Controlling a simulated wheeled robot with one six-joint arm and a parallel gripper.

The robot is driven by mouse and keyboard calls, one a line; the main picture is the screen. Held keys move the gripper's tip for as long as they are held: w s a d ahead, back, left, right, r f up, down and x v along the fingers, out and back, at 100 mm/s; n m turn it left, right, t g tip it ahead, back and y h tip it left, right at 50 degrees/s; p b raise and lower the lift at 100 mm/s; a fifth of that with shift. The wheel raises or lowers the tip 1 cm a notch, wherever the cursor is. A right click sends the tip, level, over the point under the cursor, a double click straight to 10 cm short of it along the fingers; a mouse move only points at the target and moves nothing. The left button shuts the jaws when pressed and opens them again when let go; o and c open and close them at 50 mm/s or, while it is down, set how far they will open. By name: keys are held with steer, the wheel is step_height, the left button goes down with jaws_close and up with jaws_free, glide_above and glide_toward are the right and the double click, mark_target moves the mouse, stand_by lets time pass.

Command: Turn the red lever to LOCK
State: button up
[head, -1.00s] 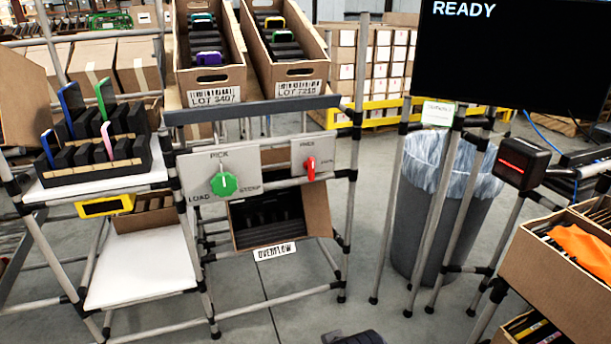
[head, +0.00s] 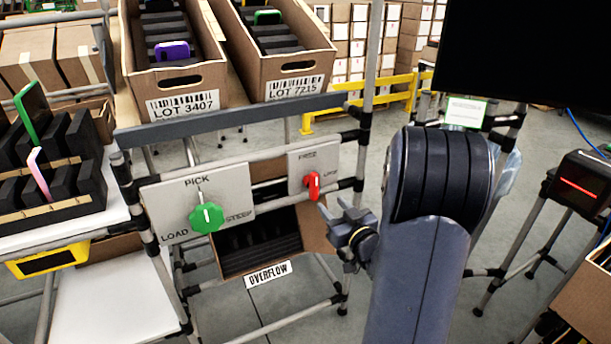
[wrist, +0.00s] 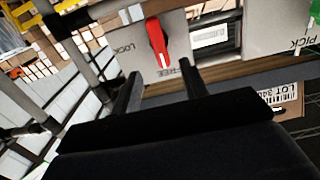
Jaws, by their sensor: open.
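The red lever (head: 313,186) sits on a small grey plate (head: 328,160) at the right end of the frame's rail. My gripper (head: 336,214) is open and empty, just right of and a little below the lever in the head view. In the wrist view its two fingers (wrist: 160,75) stand apart, with the lever just beyond the gap between them. I see no contact.
An OVERFLOW carton (head: 310,232) hangs below. Two tilted cartons, LOT 3407 (head: 190,100) and LOT 7215 (head: 300,72), rest above. A dark screen (head: 520,50) is at upper right.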

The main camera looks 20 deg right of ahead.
mark_target(316, 187)
steer(key=w, duration=1.1)
steer(key=shift+a, duration=0.1)
steer(key=shift+r, duration=0.1)
steer(key=shift+c, duration=0.4)
steer(key=c, duration=0.7)
